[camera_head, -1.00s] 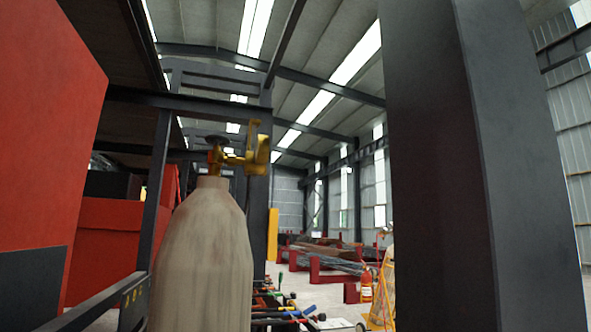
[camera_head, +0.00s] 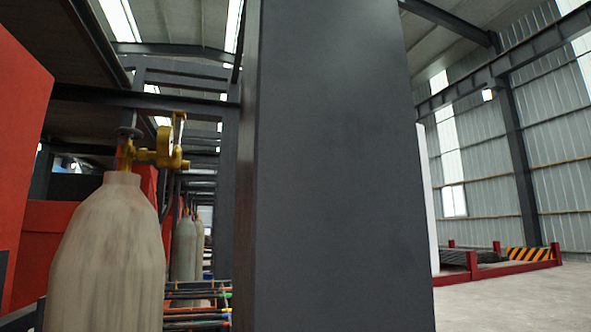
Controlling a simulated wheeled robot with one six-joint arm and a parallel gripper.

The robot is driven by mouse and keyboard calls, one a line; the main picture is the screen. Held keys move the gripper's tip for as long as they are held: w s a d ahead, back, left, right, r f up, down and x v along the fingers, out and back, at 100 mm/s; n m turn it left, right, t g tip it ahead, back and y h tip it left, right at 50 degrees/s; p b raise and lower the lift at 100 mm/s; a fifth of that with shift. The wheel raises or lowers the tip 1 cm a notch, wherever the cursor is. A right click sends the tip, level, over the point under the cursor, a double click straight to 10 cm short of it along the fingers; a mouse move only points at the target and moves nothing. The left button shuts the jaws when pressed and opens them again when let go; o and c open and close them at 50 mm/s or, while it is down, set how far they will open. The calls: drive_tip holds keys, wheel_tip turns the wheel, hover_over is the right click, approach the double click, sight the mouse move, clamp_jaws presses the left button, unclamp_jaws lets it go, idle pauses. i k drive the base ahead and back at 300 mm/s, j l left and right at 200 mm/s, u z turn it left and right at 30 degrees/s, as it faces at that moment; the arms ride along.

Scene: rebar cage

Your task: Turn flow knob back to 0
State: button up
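A tall beige gas cylinder (camera_head: 112,255) stands upright at the left, its lower part cut off by the picture's edge. A brass valve and regulator (camera_head: 160,153) sit on its top, with a round gauge seen nearly edge-on and a dark handwheel (camera_head: 129,132) at the left. The flow knob cannot be told apart clearly at this size, nor can its setting. My gripper is not in view.
A wide dark grey steel column (camera_head: 335,180) fills the middle, right of the cylinder. Red machinery (camera_head: 22,150) stands at the far left. More cylinders (camera_head: 184,250) and colourful tools (camera_head: 195,310) are behind. Open floor (camera_head: 510,300) lies at the right.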

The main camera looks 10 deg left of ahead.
sight(186, 166)
drive_tip(key=z, duration=0.45)
drive_tip(key=l+z, duration=0.1)
drive_tip(key=z, duration=0.3)
drive_tip(key=i+z, duration=0.1)
drive_tip(key=z, duration=0.35)
drive_tip(key=l+z, duration=0.1)
drive_tip(key=z, duration=0.35)
drive_tip(key=i+l+u, duration=0.1)
drive_tip(key=i, duration=0.35)
drive_tip(key=i+l+u, duration=0.1)
drive_tip(key=i, duration=0.4)
drive_tip(key=i+u, duration=0.2)
drive_tip(key=u, duration=0.2)
drive_tip(key=i+u, duration=0.25)
drive_tip(key=u, duration=0.15)
drive_tip(key=i+u, duration=0.35)
drive_tip(key=i+l+u, duration=0.1)
drive_tip(key=u, duration=2.1)
drive_tip(key=i+l, duration=0.1)
drive_tip(key=l, duration=0.2)
drive_tip(key=i+l, duration=0.1)
drive_tip(key=l, duration=0.2)
drive_tip(key=i+l+u, duration=0.1)
drive_tip(key=l, duration=0.2)
drive_tip(key=i+l, duration=0.25)
drive_tip(key=i, duration=0.05)
